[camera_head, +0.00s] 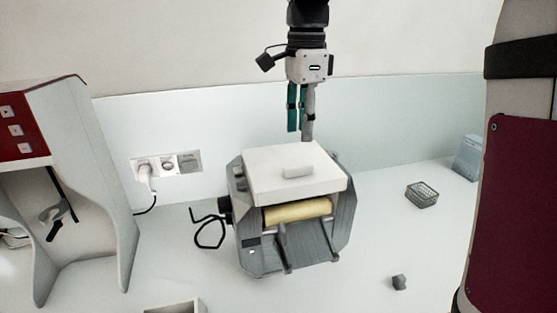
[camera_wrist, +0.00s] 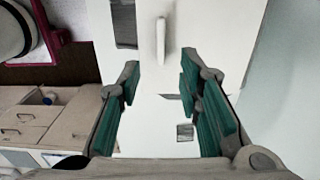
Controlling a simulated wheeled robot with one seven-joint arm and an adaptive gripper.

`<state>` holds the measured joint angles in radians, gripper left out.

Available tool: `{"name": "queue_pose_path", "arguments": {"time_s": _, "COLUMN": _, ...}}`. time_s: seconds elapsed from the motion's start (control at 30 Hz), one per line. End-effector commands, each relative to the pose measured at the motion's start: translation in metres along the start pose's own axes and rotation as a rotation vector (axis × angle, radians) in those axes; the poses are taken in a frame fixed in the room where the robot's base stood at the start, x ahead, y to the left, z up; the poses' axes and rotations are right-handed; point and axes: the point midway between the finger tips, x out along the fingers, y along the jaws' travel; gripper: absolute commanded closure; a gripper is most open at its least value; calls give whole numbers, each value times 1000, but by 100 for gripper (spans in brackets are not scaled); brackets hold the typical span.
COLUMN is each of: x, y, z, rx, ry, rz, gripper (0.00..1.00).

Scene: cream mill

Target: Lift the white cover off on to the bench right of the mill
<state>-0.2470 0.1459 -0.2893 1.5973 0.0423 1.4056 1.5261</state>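The mill (camera_head: 250,232) stands on the white bench, grey-sided, with a pale yellow roller at its front. The white cover (camera_head: 268,166) lies flat on top of the mill, with a small raised white handle (camera_head: 298,171) near its front edge. My gripper (camera_head: 300,134) points down with teal-padded fingers, above and behind the cover in the picture. The wrist view shows the fingers (camera_wrist: 159,82) spread apart with nothing between them. A white upright bar, which looks like the handle (camera_wrist: 161,40), shows beyond the fingertips. I cannot tell the exact height of the fingertips above the cover.
The bench (camera_head: 375,245) right of the mill is mostly clear. Left are a power socket (camera_head: 167,164), a black cable (camera_head: 209,240) and a white-and-red machine (camera_head: 85,180).

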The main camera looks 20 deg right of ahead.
Motion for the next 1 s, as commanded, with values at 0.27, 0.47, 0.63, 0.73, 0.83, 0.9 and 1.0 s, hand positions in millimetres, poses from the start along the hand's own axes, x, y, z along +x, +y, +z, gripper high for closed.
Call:
{"name": "queue_pose_path", "arguments": {"time_s": 0.27, "x": 36, "y": 1, "z": 0, "rx": 0, "ry": 0, "rz": 1, "gripper": 68}}
{"name": "queue_pose_path", "arguments": {"time_s": 0.47, "x": 51, "y": 1, "z": -3, "rx": 0, "ry": 1, "rz": 3, "gripper": 68}}
{"name": "queue_pose_path", "arguments": {"time_s": 0.63, "x": 76, "y": 0, "z": -6, "rx": -1, "ry": 0, "rz": 4, "gripper": 68}}
{"name": "queue_pose_path", "arguments": {"time_s": 0.73, "x": 86, "y": 0, "z": -6, "rx": -1, "ry": -1, "rz": 1, "gripper": 68}}
{"name": "queue_pose_path", "arguments": {"time_s": 0.83, "x": 91, "y": -1, "z": -6, "rx": -1, "ry": -1, "rz": 0, "gripper": 68}}
{"name": "queue_pose_path", "arguments": {"time_s": 0.9, "x": 91, "y": -1, "z": -6, "rx": -2, "ry": -1, "rz": -1, "gripper": 68}}
{"name": "queue_pose_path", "arguments": {"time_s": 1.0, "x": 91, "y": -2, "z": -6, "rx": -2, "ry": -1, "rz": -1, "gripper": 68}}
